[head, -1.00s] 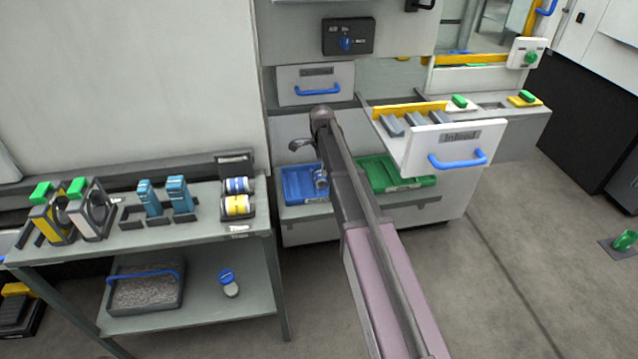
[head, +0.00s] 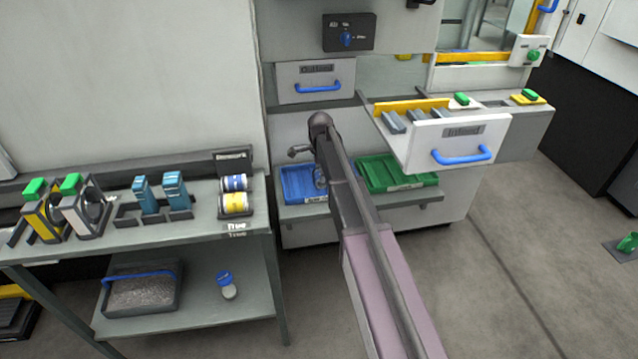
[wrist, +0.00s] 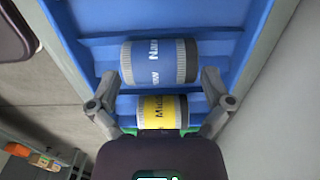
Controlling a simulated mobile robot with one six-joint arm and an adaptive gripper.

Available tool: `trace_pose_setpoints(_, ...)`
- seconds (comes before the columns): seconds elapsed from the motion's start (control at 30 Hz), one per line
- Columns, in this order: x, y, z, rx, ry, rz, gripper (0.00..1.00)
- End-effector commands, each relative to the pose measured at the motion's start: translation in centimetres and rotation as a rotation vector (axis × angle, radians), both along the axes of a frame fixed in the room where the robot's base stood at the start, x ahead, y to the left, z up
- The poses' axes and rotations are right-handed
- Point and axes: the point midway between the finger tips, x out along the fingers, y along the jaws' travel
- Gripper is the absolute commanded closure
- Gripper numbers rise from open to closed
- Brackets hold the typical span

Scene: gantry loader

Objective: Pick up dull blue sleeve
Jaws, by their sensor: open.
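A dull blue sleeve (wrist: 155,62) with a grey knurled end and white lettering lies on its side in the blue tray (wrist: 105,22) in the wrist view. A yellow-banded sleeve (wrist: 160,109) lies just below it in that view. My gripper (wrist: 158,80) is open, one finger on each side, with the tips near the blue sleeve's lower edge and nothing held. In the head view the blue tray (head: 291,184) sits low in the cabinet, and my arm hides part of it.
A green tray (head: 408,184) stands right of the blue one. Above it an open drawer (head: 440,152) juts out to the right of my arm. On the left, a bench (head: 165,229) carries several parts, including blue and yellow sleeves (head: 235,193) at its right end.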

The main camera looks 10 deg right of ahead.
Motion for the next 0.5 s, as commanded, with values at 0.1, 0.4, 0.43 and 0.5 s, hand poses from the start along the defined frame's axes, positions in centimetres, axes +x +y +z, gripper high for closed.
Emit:
trace_pose_setpoints(0.1,0.0,0.0,-1.3,0.0,0.0,0.0,0.0)
trace_pose_setpoints(0.4,0.0,0.0,-2.2,0.0,0.0,0.0,0.0)
trace_pose_setpoints(0.43,0.0,0.0,-2.2,0.0,0.0,0.0,0.0)
trace_pose_setpoints(0.5,0.0,0.0,-2.2,0.0,0.0,0.0,0.0)
